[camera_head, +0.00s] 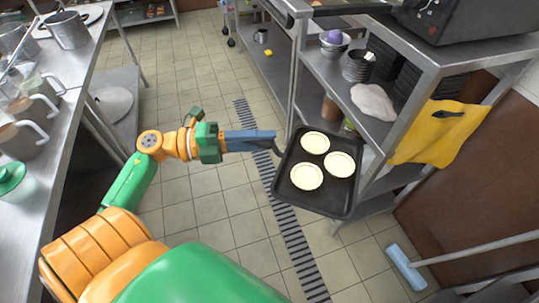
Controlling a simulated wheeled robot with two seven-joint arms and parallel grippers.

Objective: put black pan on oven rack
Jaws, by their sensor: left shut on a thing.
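The black pan (340,201) is a rectangular tray carrying three pale round pieces (315,143). It is held up in front of the steel shelf unit at the right, over the floor drain's right side. My left gripper (274,145) is shut on the pan's left edge, with the arm reaching in from the lower left. The contact point is small and partly hidden by the fingers. No oven rack can be clearly made out. My right gripper is not in view.
The steel shelf unit (375,130) holds bowls, a white cloth (373,102) and dark stacked items. A yellow cloth (439,134) hangs on its side. A counter with metal pots (68,30) runs along the left. A blue-headed squeegee (406,267) lies lower right. Tiled floor between is mostly clear.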

